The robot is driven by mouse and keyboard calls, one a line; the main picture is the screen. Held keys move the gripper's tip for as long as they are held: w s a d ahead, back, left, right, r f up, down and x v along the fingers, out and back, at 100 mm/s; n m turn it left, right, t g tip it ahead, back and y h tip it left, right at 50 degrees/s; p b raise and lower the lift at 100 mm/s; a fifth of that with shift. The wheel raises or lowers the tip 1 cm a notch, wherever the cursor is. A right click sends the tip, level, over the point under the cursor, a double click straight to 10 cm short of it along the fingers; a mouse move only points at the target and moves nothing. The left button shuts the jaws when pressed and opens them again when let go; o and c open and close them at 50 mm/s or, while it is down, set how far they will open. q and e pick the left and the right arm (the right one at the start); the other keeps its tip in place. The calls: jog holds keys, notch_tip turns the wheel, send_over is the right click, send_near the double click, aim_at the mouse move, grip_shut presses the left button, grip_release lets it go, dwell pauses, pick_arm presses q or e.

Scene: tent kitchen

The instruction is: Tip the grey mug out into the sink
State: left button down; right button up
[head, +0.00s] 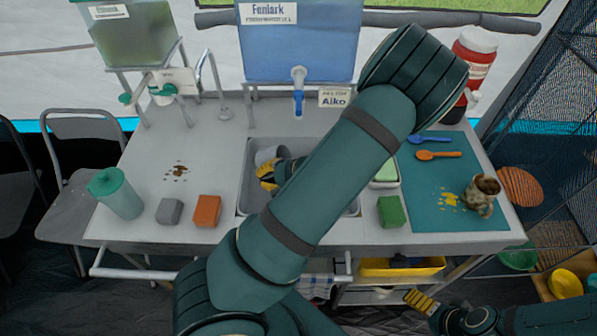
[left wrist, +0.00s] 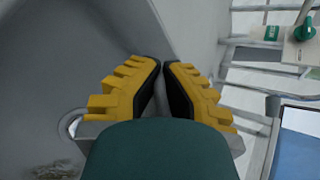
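The grey mug (head: 270,154) is in the sink (head: 244,190), tilted, near its back left part; my left arm hides part of the basin. My left gripper (head: 268,176) is down at the mug, its yellow fingers against it. In the left wrist view the fingers (left wrist: 163,66) are nearly together, with a thin pale grey piece between them and a grey loop (left wrist: 68,125) beside the left finger. Grey speckled matter (left wrist: 55,171) shows at the lower left. I cannot tell what is inside the mug. My right gripper (head: 421,301) is low at the right, away from the counter.
A teal cup (head: 116,193), a grey block (head: 170,211) and an orange block (head: 207,210) stand left of the sink. Brown crumbs (head: 176,171) lie behind them. A green block (head: 391,211) and a patterned mug (head: 482,195) on a teal mat (head: 425,190) are at the right.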

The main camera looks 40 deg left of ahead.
pick_arm(q)
jog(key=shift+d+r+g+y+b, duration=0.15)
jog(key=shift+r+g+y+b, duration=0.25)
jog(key=shift+y, duration=0.5)
jog(key=shift+w+r+y, duration=0.1)
jog(key=shift+y, duration=0.3)
jog(key=shift+d, duration=0.15)
jog(key=shift+w+d+r+g+y+b, duration=0.15)
jog(key=shift+d+g+y+b, duration=0.05)
jog(key=shift+d+y, duration=0.15)
jog(key=shift+w+d+r+g+y+b, duration=0.1)
jog(key=shift+w+d+g+y+b, duration=0.05)
jog(key=shift+d+g+y, duration=0.15)
jog(key=shift+r+y, duration=0.25)
jog(key=shift+y, duration=0.3)
jog(key=shift+d+r+y+b, duration=0.1)
jog(key=shift+y+b, duration=0.25)
jog(key=shift+y, duration=0.05)
jog(key=shift+d+r+g+y, duration=0.1)
jog(key=shift+r+g+y, duration=0.2)
jog(key=shift+r, duration=0.05)
